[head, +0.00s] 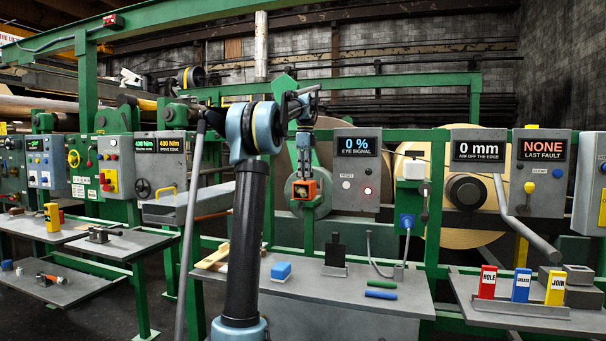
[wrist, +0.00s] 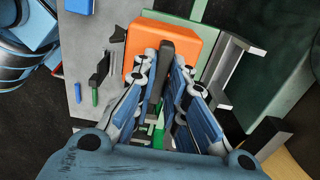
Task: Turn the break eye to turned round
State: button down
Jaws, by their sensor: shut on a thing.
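The break eye, an orange box (head: 313,188), hangs in front of a round grey-green machine part near the middle of the head view. In the wrist view its orange housing (wrist: 200,52) lies just beyond my fingertips, with a dark upright bar (wrist: 166,50) in front of it. My gripper (head: 303,176) reaches down to the eye from above. In the wrist view my gripper (wrist: 165,72) has its fingers on both sides of the dark bar, shut on it. The far side of the eye is hidden. The eye signal display (head: 357,145) reads 0 %.
Green frame posts stand close around the eye. A right-hand bench carries red, blue and yellow labelled blocks (head: 521,285).

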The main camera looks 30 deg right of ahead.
jog(key=shift+w, duration=0.1)
jog(key=c, duration=1.6)
grip_release()
notch_tip(320, 180, up, 12)
jog(key=shift+a, duration=0.15)
